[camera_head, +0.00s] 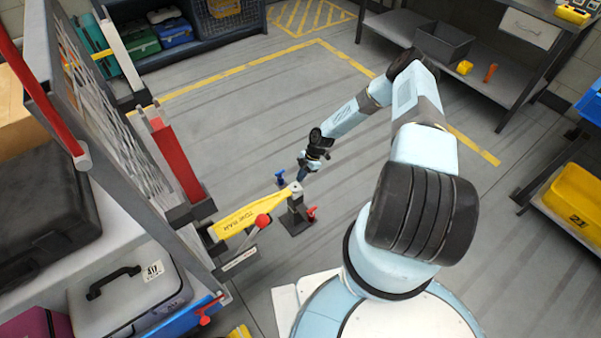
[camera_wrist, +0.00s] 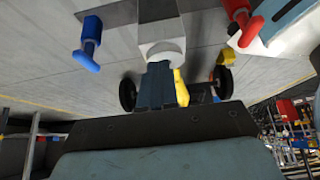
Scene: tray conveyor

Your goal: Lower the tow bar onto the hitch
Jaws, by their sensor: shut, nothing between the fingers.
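The yellow tow bar (camera_head: 250,212), lettered "TOW BAR", reaches from the cart on the left towards the dark hitch post (camera_head: 295,212). Its pale far end lies at the top of the post; I cannot tell whether it is seated. My gripper (camera_head: 301,178) is shut and empty, just behind that end and close to it. In the wrist view the shut blue fingers (camera_wrist: 158,88) point at a pale grey block (camera_wrist: 162,42); contact is unclear. A bit of yellow (camera_wrist: 180,88) shows beside the fingers, the rest hidden.
A blue-handled piece (camera_head: 280,177) stands behind the hitch and a red one (camera_head: 312,213) at its right. A red-knobbed lever (camera_head: 262,221) rises beside the bar. The cart (camera_head: 150,215) with cases fills the left. Open floor lies behind, up to shelves and a bench (camera_head: 470,60).

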